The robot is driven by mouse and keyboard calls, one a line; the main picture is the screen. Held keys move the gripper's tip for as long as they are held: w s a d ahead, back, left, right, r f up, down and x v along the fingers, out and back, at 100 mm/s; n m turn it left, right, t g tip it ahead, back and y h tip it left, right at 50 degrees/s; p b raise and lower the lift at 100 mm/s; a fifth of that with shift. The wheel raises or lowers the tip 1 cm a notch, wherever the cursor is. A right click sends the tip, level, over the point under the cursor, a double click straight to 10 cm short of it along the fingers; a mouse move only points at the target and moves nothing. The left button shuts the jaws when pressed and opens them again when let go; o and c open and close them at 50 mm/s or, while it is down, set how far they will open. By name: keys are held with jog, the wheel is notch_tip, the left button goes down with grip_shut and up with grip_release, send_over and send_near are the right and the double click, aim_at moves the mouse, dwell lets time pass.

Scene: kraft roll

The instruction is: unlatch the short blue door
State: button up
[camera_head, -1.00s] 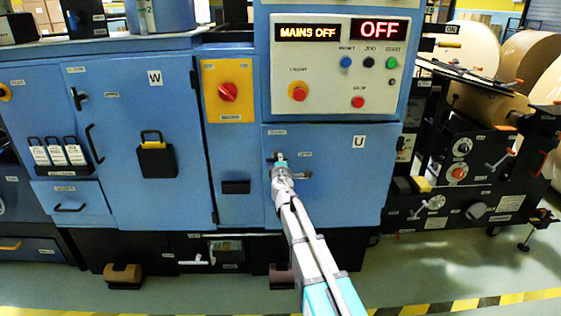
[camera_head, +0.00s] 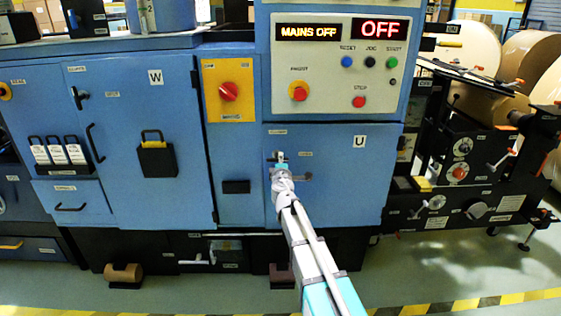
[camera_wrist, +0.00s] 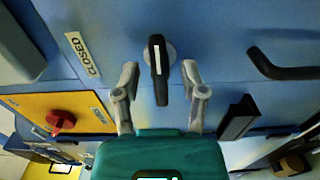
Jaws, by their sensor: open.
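The short blue door (camera_head: 340,200), marked U, sits flat in the cabinet front below the control panel. In the wrist view its black latch lever (camera_wrist: 159,75) stands on a round grey base, beside a CLOSED label (camera_wrist: 83,55). My gripper (camera_head: 279,158) is at the upper left of the door in the head view and hides most of the latch there. In the wrist view my gripper (camera_wrist: 160,78) is open, with one finger on each side of the lever. Gaps show between lever and fingers; I cannot tell how deep the lever sits between them.
A dark pull handle (camera_wrist: 284,66) sticks out to the right of the latch in the wrist view. The yellow plate with a red rotary switch (camera_head: 228,91) is left of the door. The panel (camera_head: 340,70) above reads MAINS OFF and OFF. The tall door W (camera_head: 125,190) is further left.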

jog(key=s, duration=1)
jog(key=shift+s+a, duration=0.2)
jog(key=shift+s, duration=0.05)
jog(key=s+d+f+m+g+h, duration=0.3)
jog(key=s+d+f+m+g, duration=0.2)
jog(key=d+m, duration=0.2)
jog(key=s+d+f+m+g+h, duration=0.35)
jog(key=s+d+f+m, duration=0.2)
jog(key=d, duration=0.25)
jog(key=s+a+f+m+g+y, duration=0.2)
jog(key=s+f+g+y, duration=0.15)
jog(key=s, duration=0.35)
jog(key=s+a+f+m+g+y, duration=0.1)
jog(key=s+f+m+g+y, duration=0.2)
jog(key=s+f+g, duration=0.3)
notch_tip(320, 180, up, 34)
jog(key=s+a+p, duration=0.1)
jog(key=s+p, duration=0.1)
jog(key=p, duration=3)
jog(key=shift+s+f+y, duration=0.25)
jog(key=shift+y, duration=0.05)
